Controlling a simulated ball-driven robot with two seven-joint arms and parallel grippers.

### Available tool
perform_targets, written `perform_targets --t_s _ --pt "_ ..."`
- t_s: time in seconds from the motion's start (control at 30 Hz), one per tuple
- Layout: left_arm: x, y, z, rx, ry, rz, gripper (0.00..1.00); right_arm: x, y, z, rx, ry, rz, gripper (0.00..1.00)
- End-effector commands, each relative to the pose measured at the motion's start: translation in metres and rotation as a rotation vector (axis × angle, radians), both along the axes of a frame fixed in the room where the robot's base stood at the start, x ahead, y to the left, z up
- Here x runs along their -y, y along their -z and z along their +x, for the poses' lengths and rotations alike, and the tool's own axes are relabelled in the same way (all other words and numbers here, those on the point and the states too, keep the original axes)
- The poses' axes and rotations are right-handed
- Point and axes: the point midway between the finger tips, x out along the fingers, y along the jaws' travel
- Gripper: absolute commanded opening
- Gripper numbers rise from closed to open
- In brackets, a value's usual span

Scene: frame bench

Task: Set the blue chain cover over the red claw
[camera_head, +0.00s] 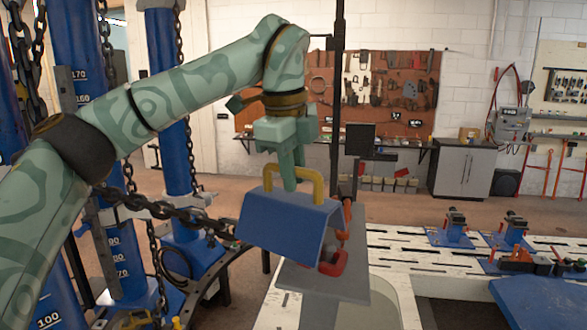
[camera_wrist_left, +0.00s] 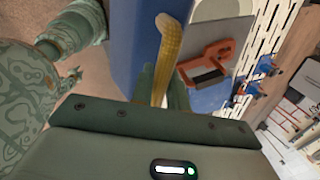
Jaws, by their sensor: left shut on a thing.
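The blue chain cover (camera_head: 285,222) is a folded, roof-like sheet with a yellow handle (camera_head: 318,186) on top. My left gripper (camera_head: 290,184) points down and is shut on this handle. The cover hangs above a grey plate (camera_head: 325,283), slightly tilted. The red claw (camera_head: 334,265) shows at the cover's right edge; the cover hides part of it. In the left wrist view the claw (camera_wrist_left: 207,62) lies to the right of the blue cover (camera_wrist_left: 132,42), with the yellow handle (camera_wrist_left: 168,55) between my fingers. I cannot tell whether cover and claw touch.
A dark chain (camera_head: 165,211) runs from the blue posts (camera_head: 178,130) at left towards the cover. The white slotted bench (camera_head: 400,250) extends right, with blue clamp fixtures (camera_head: 451,235) on it. A thin black upright (camera_head: 337,100) stands behind the cover.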

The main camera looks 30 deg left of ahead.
Motion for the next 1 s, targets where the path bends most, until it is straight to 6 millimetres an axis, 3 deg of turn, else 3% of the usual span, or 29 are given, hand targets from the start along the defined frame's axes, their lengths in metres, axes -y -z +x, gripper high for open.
perform_targets --t_s 0.47,0.5,0.6,0.87,1.0 --pt "0.000 0.006 0.000 0.004 0.000 -0.001 0.00 0.000 0.006 0.001 0.001 0.000 -0.001 0.36" --pt "0.000 0.006 0.000 0.004 0.000 -0.001 0.18 0.000 0.006 0.001 0.001 0.000 -0.001 0.36" --pt "0.000 0.006 0.000 0.003 0.000 -0.001 0.41 0.000 0.006 0.001 0.001 0.000 -0.001 0.36" --pt "0.000 0.008 0.000 -0.002 0.000 0.000 0.41 0.001 0.006 0.001 0.001 0.000 -0.001 0.36" --pt "0.000 -0.004 -0.002 0.001 0.000 0.001 0.41 0.001 0.006 0.001 0.001 0.000 -0.001 0.36"
